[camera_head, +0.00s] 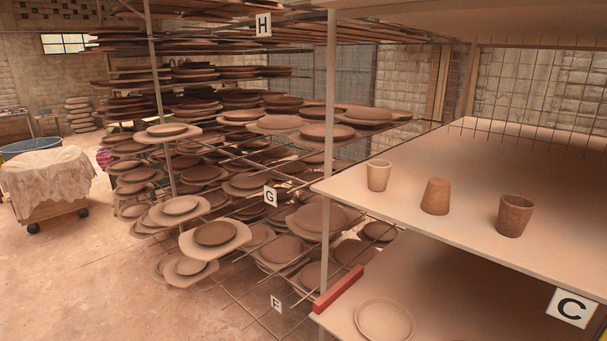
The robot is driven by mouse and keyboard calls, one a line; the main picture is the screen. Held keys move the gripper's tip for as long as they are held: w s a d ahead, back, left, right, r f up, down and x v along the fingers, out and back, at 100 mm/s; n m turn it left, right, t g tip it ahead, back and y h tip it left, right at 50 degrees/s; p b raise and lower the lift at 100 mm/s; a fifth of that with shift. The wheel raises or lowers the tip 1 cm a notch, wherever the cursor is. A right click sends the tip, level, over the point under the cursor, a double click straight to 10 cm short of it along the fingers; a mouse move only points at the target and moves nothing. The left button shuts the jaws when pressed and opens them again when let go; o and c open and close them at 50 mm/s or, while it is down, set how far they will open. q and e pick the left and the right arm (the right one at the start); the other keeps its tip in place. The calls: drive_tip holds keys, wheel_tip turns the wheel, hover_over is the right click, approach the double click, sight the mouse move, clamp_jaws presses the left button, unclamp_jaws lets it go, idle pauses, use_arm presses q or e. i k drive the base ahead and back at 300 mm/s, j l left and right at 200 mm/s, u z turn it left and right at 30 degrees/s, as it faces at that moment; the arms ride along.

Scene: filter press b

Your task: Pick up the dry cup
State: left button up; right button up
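Three cups stand in a row on the upper right shelf board, near its front edge. The left cup (378,175) is pale beige and upright with its open rim up. The middle cup (435,196) is darker brown and seems to stand upside down, wider at the bottom. The right cup (514,215) is dark brown with mottled patches and upright. The left cup is the lightest in colour, which looks like the dry one. Neither of my grippers is in view.
The shelf board (470,155) is clear behind the cups. A metal post (328,130) stands at its left. A plate (384,320) and a red bar (339,289) lie on the shelf below. Racks of plates fill the middle; a cloth-covered cart (48,180) stands left.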

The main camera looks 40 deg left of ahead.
sight(378, 171)
drive_tip(key=u, duration=0.9)
